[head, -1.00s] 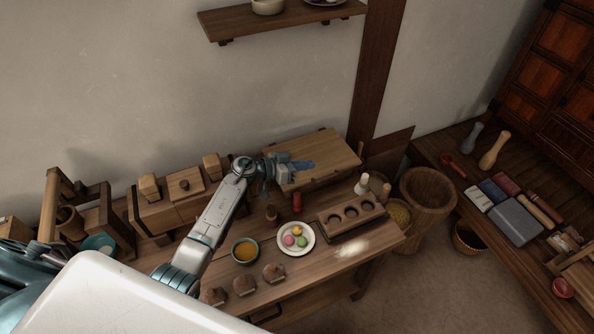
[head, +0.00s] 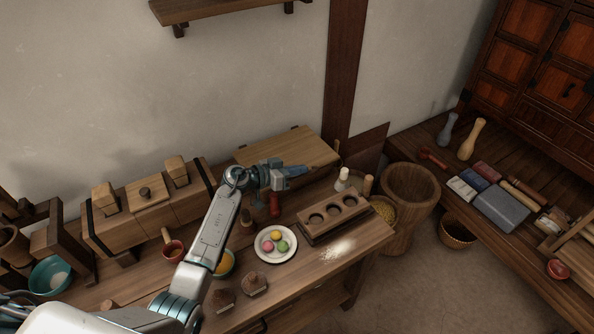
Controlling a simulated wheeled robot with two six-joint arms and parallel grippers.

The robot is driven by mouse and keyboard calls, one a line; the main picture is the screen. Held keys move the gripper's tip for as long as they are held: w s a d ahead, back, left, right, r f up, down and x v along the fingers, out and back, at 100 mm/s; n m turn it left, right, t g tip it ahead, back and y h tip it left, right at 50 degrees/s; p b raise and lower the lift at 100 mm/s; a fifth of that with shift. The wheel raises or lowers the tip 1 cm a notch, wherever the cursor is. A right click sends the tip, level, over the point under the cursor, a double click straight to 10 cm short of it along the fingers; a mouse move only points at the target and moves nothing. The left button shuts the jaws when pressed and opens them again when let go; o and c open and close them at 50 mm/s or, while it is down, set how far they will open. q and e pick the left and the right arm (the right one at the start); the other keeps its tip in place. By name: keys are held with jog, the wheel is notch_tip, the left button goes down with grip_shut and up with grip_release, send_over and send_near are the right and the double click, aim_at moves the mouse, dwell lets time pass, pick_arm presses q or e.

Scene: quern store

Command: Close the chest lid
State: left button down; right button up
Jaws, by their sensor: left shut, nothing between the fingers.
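The wooden chest's pale plank lid (head: 285,142) is at the back of the table in the head view, against the wall. The lid looks flat and down on the chest, though any small gap along its front is hard to see. My left gripper (head: 298,171) is shut and empty. It overlaps the front edge of the lid in the picture; I cannot tell whether it touches. The arm and gripper hide part of the chest's front. My right gripper is not in view.
A wooden box (head: 130,235) stands left. A basket-like tub (head: 410,185) stands right of the table.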

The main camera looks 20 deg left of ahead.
aim_at(293, 180)
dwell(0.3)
